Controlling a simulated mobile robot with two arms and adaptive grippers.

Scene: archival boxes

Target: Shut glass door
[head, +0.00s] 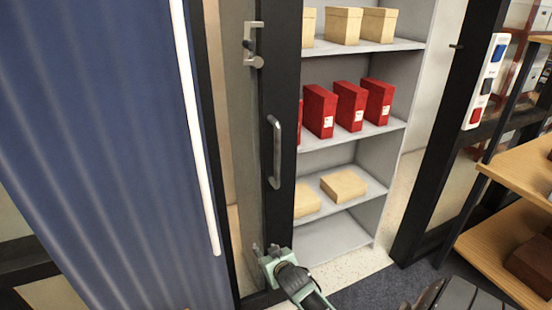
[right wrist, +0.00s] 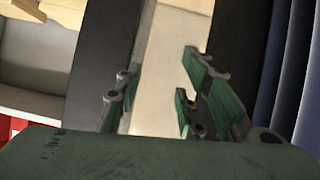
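The glass door stands open in the head view, seen at a steep angle. Its dark frame stile (head: 280,90) carries a grey pull handle (head: 274,150) and a metal latch (head: 253,45) above it. My right gripper (head: 264,250) is low at the door, near the bottom of the stile and well below the handle. In the right wrist view its two green-padded fingers (right wrist: 160,92) are apart, with a pale strip and a dark upright beyond them. I cannot tell whether they touch the door. My left gripper is not in view.
A grey shelf unit (head: 385,148) with red box files (head: 350,106) and tan boxes (head: 343,186) stands behind the doorway. A dark post (head: 440,150) with a switch panel (head: 484,82) is at right, beside wooden shelves (head: 510,240). A blue curtain-like panel (head: 90,130) fills the left.

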